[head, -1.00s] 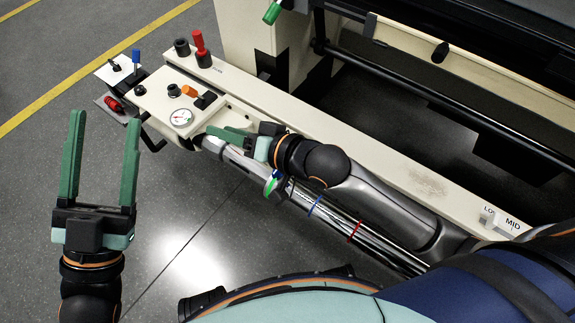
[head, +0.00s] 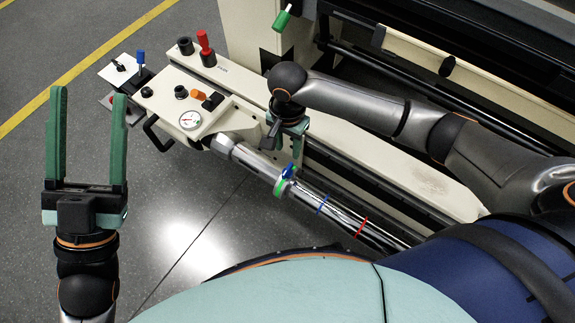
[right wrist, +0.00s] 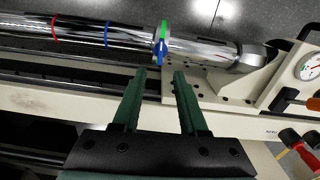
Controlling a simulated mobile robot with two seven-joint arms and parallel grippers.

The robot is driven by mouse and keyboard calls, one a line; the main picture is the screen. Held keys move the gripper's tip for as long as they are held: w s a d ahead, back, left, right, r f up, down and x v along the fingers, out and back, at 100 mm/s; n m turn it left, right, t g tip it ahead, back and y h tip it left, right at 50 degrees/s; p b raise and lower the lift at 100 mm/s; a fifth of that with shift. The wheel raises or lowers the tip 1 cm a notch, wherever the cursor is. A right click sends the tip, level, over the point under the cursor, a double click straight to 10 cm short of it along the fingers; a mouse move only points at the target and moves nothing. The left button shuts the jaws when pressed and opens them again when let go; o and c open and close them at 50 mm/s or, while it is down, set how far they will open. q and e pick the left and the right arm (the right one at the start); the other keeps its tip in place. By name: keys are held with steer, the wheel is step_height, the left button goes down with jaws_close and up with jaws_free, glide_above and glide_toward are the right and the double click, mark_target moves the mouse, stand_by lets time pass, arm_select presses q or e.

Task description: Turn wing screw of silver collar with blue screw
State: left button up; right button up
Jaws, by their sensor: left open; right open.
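The silver collar (head: 281,186) sits around the chrome tube, with a blue wing screw (head: 290,171) on its upper side and a green part beside it. In the right wrist view the blue screw (right wrist: 160,48) shows just beyond my fingertips, with green above it. My right gripper (head: 288,150) is open and empty, fingers pointing toward the collar; in the right wrist view its fingertips (right wrist: 160,74) stand short of the screw, apart from it. My left gripper (head: 88,95) is open and empty over the floor at the left, far from the collar.
The chrome tube (head: 325,202) carries a blue ring (head: 322,204) and a red ring (head: 362,227). A cream control panel (head: 165,112) with a gauge (head: 190,120), knobs and a red lever (head: 205,45) stands beyond. A cream rail (head: 400,170) runs alongside the tube. Floor is clear at left.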

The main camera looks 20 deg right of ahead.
mark_target(287, 169)
step_height(287, 169, down, 4)
steer(key=shift+b, duration=0.9)
step_height(287, 169, down, 6)
steer(key=b, duration=0.3)
steer(key=shift+f, duration=0.25)
arm_select(q)
steer(key=s+f+h, duration=0.1)
steer(key=s+f+m+h, duration=0.1)
steer(key=h, duration=0.1)
steer(key=shift+s+d+m, duration=0.1)
steer(key=shift+d+m, duration=0.2)
steer(key=shift+d, duration=0.05)
arm_select(e)
steer(key=shift+c, duration=0.4)
jaws_close()
